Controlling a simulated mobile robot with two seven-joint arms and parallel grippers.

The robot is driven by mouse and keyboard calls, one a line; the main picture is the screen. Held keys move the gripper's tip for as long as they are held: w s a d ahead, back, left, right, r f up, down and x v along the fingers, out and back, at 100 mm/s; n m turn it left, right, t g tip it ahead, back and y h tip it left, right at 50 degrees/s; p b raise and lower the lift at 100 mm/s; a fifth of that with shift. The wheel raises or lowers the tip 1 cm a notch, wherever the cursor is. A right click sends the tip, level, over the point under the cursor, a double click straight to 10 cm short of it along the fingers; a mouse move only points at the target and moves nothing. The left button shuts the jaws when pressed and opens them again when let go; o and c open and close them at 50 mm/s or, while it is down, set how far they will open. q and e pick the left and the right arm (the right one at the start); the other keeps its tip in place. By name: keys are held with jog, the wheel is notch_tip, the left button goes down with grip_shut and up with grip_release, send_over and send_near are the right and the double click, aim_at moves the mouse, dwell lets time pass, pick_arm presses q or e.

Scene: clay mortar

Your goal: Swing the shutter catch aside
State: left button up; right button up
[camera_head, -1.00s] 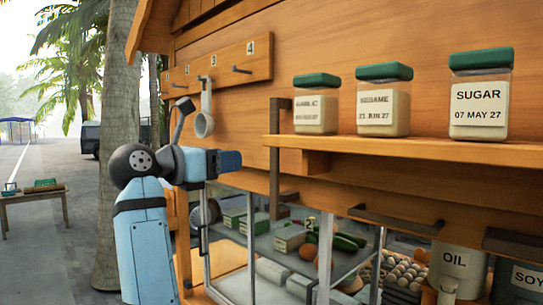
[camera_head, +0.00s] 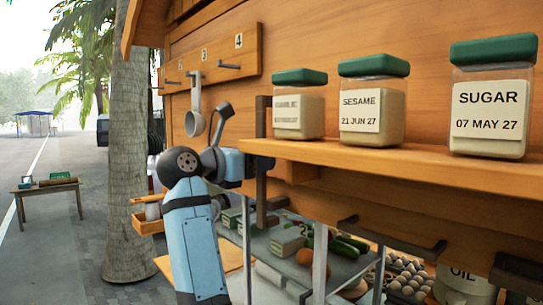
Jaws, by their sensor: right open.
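A dark vertical metal bar (camera_head: 262,205), which looks like the shutter catch, runs down the stall front at the left end of the upper shelf. Its top shows above the shelf and its foot bends out to the right below. My right gripper (camera_head: 247,167), on a blue arm rising from below, points right and is open just left of the bar. Its fingertips are small and partly lost against the bar, so I cannot tell whether they touch. My left gripper is not in view.
The shelf (camera_head: 400,158) holds garlic, sesame and sugar jars (camera_head: 490,98) right of my gripper. Dark handles (camera_head: 390,236), eggs (camera_head: 408,280) and vegetables (camera_head: 340,245) lie lower.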

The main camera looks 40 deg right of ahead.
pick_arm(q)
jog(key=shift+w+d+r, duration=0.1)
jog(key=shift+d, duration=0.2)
pick_arm(e)
jog(key=shift+d, duration=0.5)
jog(key=shift+c, duration=0.2)
